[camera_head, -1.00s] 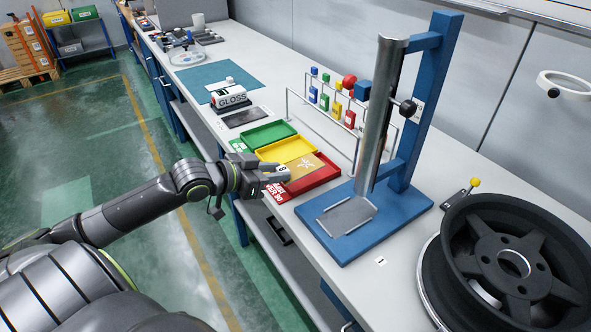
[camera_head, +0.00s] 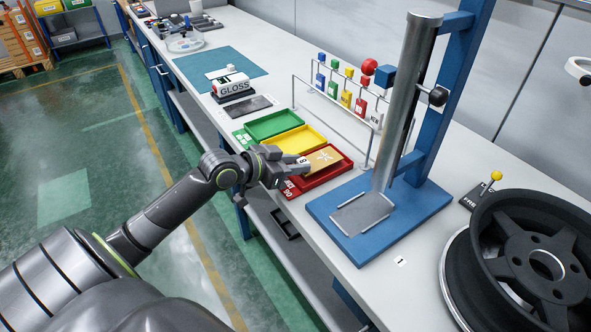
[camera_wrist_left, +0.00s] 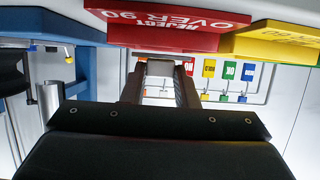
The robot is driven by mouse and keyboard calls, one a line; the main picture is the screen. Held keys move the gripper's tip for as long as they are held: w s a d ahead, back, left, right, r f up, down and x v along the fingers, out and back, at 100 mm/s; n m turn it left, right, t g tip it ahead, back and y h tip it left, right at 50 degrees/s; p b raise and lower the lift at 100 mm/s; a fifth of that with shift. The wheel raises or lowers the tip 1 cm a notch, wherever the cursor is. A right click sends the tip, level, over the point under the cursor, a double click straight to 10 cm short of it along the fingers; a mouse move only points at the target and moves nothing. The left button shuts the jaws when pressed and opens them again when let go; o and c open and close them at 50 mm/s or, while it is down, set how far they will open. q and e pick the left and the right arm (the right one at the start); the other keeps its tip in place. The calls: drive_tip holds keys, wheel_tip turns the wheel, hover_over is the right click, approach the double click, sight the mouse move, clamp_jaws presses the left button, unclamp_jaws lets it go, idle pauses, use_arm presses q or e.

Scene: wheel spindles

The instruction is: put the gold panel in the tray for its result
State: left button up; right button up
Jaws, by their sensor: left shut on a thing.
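The gold panel (camera_head: 324,158), with a white star-like mark, is above or inside the red tray (camera_head: 346,166); I cannot tell whether it touches the tray's floor. My left gripper (camera_head: 300,169) is shut on the panel's near left edge. The red tray's front label reads REJECT OVER 90 in the left wrist view (camera_wrist_left: 185,38). The yellow tray (camera_head: 302,140) and green tray (camera_head: 274,124) stand beside it and look empty. In the left wrist view the left gripper's fingers (camera_wrist_left: 160,72) reach past the red tray's front; the panel is not clear there. My right gripper is out of view.
A blue stand (camera_head: 418,205) with a steel tube (camera_head: 407,100) is right of the red tray. A wire rack (camera_head: 345,95) with coloured tags stands behind the trays. A GLOSS meter (camera_head: 233,87) is at the back left. A black wheel (camera_head: 535,250) is at the right.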

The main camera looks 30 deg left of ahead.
use_arm(q)
wheel_tip(320, 180, down, 2)
drive_tip(key=shift+f, duration=0.1)
drive_tip(key=shift+f, duration=0.1)
drive_tip(key=o, duration=1)
